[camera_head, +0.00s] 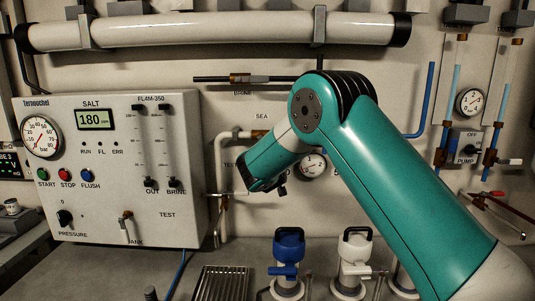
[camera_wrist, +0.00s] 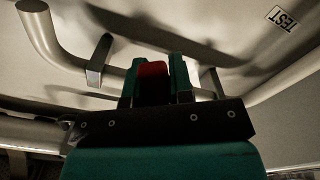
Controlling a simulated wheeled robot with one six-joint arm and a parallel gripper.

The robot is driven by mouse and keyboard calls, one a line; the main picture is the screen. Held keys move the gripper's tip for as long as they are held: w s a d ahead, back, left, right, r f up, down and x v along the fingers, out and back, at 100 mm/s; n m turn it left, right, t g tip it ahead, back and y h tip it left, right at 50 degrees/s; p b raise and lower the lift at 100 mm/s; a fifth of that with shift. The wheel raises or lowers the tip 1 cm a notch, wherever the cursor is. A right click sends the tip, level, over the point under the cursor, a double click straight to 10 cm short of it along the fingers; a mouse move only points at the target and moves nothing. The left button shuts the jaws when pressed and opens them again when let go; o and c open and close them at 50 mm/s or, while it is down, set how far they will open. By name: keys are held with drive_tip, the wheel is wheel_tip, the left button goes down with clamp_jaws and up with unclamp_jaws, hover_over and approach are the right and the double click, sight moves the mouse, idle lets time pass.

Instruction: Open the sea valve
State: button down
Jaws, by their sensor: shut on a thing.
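The SEA label (camera_head: 261,116) is on the wall left of my arm's elbow, above a pale pipe with a brass fitting (camera_head: 259,134). My gripper (camera_wrist: 156,68) is shut on a red handle (camera_wrist: 152,71), whose end shows between the two green fingers in the wrist view. In the head view my teal arm reaches to the wall below the SEA label, and its end hides the fingers and the handle. The valve body and how far the handle is turned cannot be made out.
A grey control panel (camera_head: 185,216) stands to the left and a pressure gauge (camera_head: 312,165) is right of my wrist. Blue (camera_head: 288,249) and white (camera_head: 353,252) capped fittings stand on the bench below. In the wrist view a pale pipe (camera_wrist: 38,28) curves close by.

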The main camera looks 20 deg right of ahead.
drive_tip(key=c, duration=1)
unclamp_jaws()
drive_tip(key=b+v, duration=0.7)
drive_tip(key=v, duration=1)
drive_tip(key=shift+s, duration=0.2)
drive_tip(key=shift+a+r, duration=0.1)
